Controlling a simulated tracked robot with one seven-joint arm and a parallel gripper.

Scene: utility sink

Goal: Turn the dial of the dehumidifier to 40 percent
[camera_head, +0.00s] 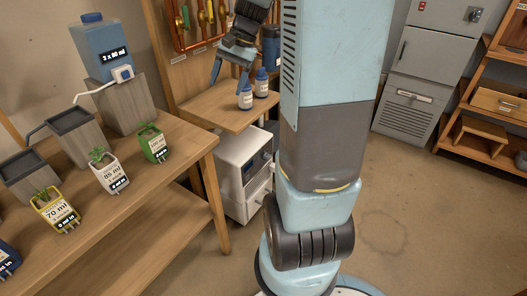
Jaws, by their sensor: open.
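My gripper (230,80) is open, with its fingers pointing down over the small wooden shelf at the back, beside two small blue-capped bottles (253,91). Nothing shows between its fingers. A white box-shaped appliance (236,163) with a dark front panel (261,160) stands below that shelf, lower than my gripper and apart from it. It may be the dehumidifier.
A grey cabinet (425,60) and wooden shelves (490,120) stand at the right. The floor (410,210) right of my arm is clear.

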